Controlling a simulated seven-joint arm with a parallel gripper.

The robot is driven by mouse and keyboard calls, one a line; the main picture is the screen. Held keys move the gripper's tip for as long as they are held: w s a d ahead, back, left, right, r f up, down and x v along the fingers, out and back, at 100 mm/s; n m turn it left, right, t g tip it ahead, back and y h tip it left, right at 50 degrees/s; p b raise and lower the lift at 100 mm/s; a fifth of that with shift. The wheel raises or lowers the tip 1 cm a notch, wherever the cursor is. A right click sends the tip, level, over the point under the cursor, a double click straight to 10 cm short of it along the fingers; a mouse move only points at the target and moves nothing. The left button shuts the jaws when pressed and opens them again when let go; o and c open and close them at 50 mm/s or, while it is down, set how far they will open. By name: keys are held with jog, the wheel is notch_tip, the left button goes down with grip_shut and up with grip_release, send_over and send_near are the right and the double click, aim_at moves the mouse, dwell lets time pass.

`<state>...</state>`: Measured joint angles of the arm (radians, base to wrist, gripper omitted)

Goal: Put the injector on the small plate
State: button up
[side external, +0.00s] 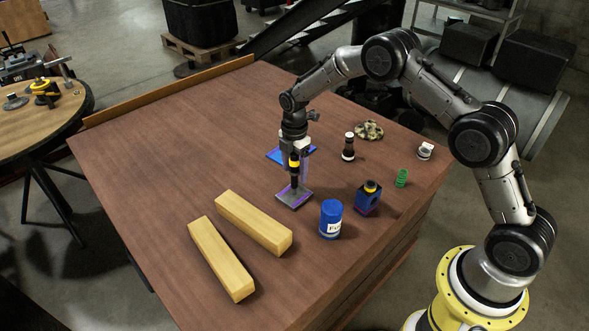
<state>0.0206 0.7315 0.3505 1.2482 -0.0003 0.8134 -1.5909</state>
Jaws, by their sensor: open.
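The injector (294,181), a slim dark upright part with a yellow band near its top, stands below my gripper (298,164). Its lower end appears to rest on the small plate (301,201), a grey square with a purple tint, near the middle of the table. My gripper points down at the injector's upper part and is open around or right beside it; which one is hard to tell at this size. A larger blue plate (274,155) lies behind, partly hidden by my gripper.
Two wooden blocks (254,223) (221,259) lie at front left. The table's left is clear.

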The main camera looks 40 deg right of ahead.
notch_tip(320, 180, up, 10)
jog(key=shift+r, duration=0.25)
jog(key=shift+s+r, duration=0.15)
jog(key=shift+r, duration=0.95)
jog(key=s+r+m+t, duration=0.3)
jog(key=s+r+m, duration=0.5)
jog(key=s+r, duration=0.7)
jog(key=s+a+m+t, duration=0.1)
jog(key=s+m, duration=0.9)
jog(key=s, duration=1.1)
jog(key=shift+s+f+t, duration=0.15)
jog(key=shift+f+t, duration=0.1)
jog(key=shift+t, duration=0.55)
